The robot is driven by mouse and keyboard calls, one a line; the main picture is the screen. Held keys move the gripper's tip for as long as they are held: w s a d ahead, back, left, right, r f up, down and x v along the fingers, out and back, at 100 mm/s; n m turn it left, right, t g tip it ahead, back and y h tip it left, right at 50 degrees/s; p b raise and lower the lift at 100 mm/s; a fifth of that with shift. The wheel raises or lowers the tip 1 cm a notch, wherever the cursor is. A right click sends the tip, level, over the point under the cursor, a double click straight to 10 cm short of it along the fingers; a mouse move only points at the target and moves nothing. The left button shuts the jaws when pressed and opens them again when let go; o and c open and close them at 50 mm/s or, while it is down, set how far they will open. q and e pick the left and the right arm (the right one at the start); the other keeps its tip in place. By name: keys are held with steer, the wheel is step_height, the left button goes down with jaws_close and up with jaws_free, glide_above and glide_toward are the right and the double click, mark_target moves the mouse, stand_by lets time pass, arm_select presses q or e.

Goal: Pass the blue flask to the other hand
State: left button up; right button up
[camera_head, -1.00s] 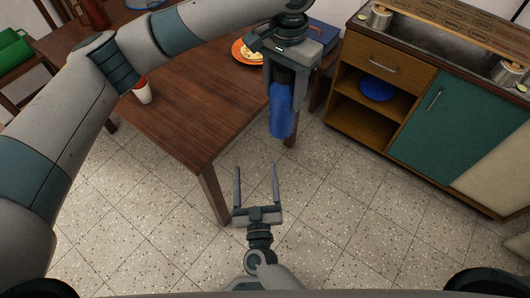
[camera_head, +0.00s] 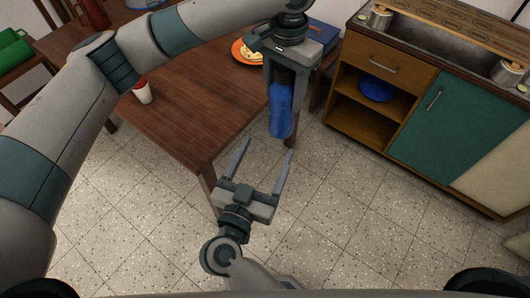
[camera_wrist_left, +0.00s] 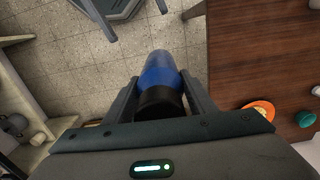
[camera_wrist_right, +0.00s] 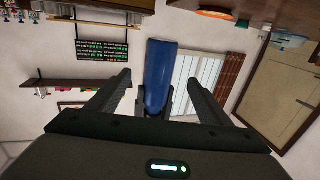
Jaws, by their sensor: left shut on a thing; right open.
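The blue flask (camera_head: 280,112) hangs below my left gripper (camera_head: 284,90), which is shut on its dark upper end. In the left wrist view the flask (camera_wrist_left: 160,72) sits between the left fingers (camera_wrist_left: 158,95). My right gripper (camera_head: 264,162) is open and empty below the flask in the head view, its fingers pointing up toward it and apart from it. In the right wrist view the flask (camera_wrist_right: 158,75) shows beyond and between the open right fingers (camera_wrist_right: 155,95).
Tiled floor lies open below.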

mark_target(282, 117)
steer(key=shift+w, duration=0.1)
steer(key=x, duration=1.2)
steer(key=c, duration=1.3)
arm_select(q)
steer(key=o, duration=1.5)
arm_select(e)
steer(key=shift+r, duration=0.15)
steer(key=shift+c, duration=1)
arm_select(q)
steer(key=shift+r, duration=0.1)
step_height(282, 117, up, 12)
steer(key=shift+f, duration=0.1)
steer(key=shift+w, duration=0.1)
